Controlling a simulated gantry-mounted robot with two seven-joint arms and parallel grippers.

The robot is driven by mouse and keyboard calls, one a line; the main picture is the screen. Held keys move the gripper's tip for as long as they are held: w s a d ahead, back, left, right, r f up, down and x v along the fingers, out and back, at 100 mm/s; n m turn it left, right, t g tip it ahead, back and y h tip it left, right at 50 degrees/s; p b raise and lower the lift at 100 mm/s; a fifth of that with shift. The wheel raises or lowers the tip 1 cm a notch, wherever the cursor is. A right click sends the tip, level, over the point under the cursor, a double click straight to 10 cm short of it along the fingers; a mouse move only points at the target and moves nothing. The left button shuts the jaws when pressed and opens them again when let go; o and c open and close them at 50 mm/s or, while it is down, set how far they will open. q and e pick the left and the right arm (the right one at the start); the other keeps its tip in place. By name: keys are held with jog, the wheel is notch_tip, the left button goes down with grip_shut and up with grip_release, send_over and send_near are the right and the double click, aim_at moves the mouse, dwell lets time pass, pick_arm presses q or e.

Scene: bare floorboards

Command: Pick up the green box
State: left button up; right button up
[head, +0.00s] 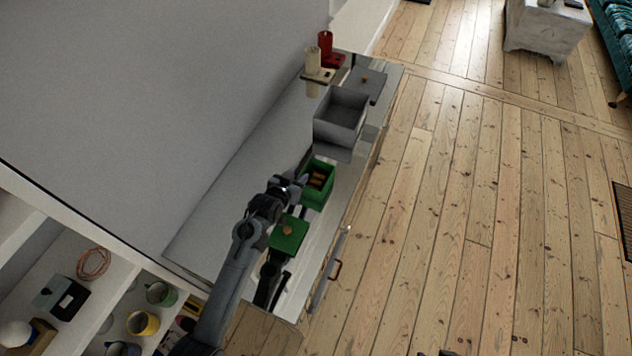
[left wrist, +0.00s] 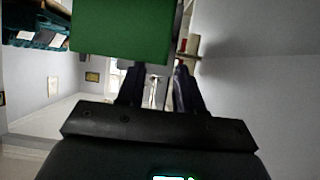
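The green box (head: 317,196) stands lidless on the shiny narrow counter, with several small brown items inside it. A green lid (head: 289,236) with a tan knob lies apart, nearer the bottom of the head view. My left gripper (head: 298,183) is at the left side of the box, close to its wall; whether it touches is unclear. In the left wrist view the green box (left wrist: 120,35) fills the upper middle, overlapping the fingertip area. The fingers of my left gripper (left wrist: 160,72) stand apart with a gap between them.
A grey open box (head: 340,117) and a grey lid (head: 368,84) stand farther along the counter. Beyond are a cream holder (head: 313,64) and a red one (head: 327,49). A wall borders the counter's left. Shelves with mugs (head: 143,323) are lower left. The floor right is clear.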

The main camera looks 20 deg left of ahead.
aim_at(304, 171)
pick_arm(q)
jog(key=shift+b+x, duration=0.65)
jog(key=shift+x, duration=2.1)
jog(key=shift+c, duration=0.2)
grip_shut()
